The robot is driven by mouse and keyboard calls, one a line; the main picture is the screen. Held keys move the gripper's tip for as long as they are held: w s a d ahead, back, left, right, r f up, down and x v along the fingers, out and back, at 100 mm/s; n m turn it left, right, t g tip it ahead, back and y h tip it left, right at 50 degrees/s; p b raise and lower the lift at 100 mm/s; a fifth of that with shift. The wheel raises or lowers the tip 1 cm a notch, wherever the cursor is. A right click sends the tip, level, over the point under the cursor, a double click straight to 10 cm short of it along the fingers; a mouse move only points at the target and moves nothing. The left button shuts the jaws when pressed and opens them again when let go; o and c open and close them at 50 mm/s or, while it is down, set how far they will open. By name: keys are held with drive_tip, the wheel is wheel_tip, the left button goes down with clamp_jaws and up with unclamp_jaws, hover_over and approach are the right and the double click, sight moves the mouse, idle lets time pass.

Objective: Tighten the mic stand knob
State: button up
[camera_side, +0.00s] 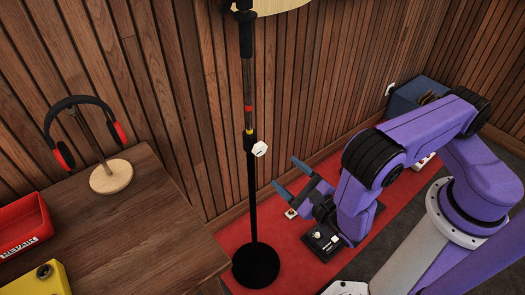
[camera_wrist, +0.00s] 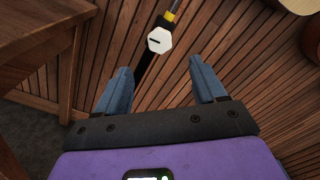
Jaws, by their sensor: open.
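The mic stand (camera_side: 252,190) is a black pole on a round black base. A white knob (camera_side: 260,149) sits on its right side at mid-height, near a yellow ring. My gripper (camera_side: 286,174) is to the right of the pole and a little below the knob, apart from it. Its two blue fingers are spread with nothing between them. In the wrist view the white hexagonal knob (camera_wrist: 159,40), with a dark line on its face, lies ahead of and between the open fingers of my gripper (camera_wrist: 164,78). The stand's lower pole is partly hidden behind my gripper there.
A wooden table (camera_side: 150,215) at the left holds headphones on a stand (camera_side: 110,176), a red bin (camera_side: 22,225) and a yellow box (camera_side: 40,279). A slatted wood wall (camera_side: 310,70) stands close behind the pole. A small white item (camera_side: 291,213) lies on the red mat (camera_side: 285,240).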

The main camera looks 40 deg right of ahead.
sight(262, 151)
drive_tip(key=w, duration=1)
drive_tip(key=shift+w, duration=0.4)
drive_tip(key=c, duration=1.1)
